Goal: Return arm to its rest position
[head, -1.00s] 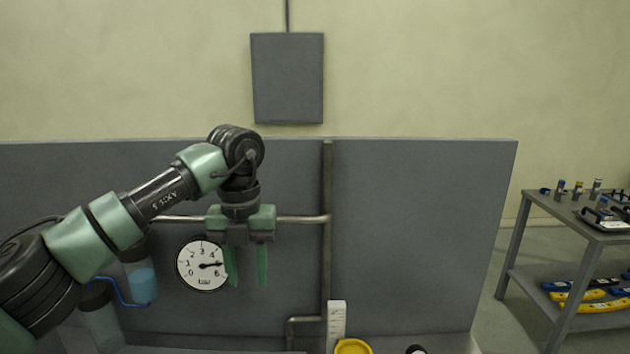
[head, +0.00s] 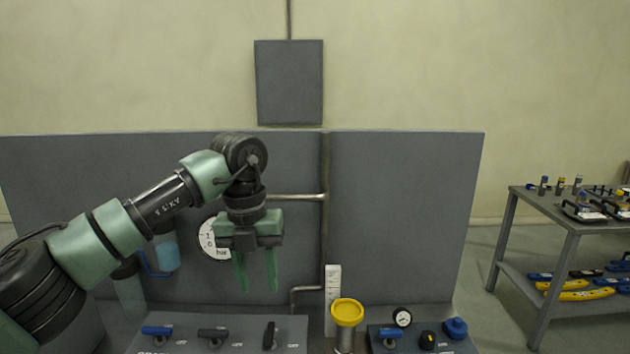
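My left gripper (head: 256,272) hangs fingers down in front of the grey back panel (head: 400,220). Its two green fingers are apart and nothing is between them. It is above the panel of valve handles and partly covers the pressure gauge (head: 208,241) behind it. My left arm reaches in from the lower left, raised and bent at the wrist. My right gripper is not in view.
Below stand a console with blue (head: 157,331) and black handles (head: 270,335), a yellow-topped post (head: 347,312), a white scale (head: 333,290) and a second console with a small gauge (head: 402,317). A cart (head: 560,222) with tools stands right.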

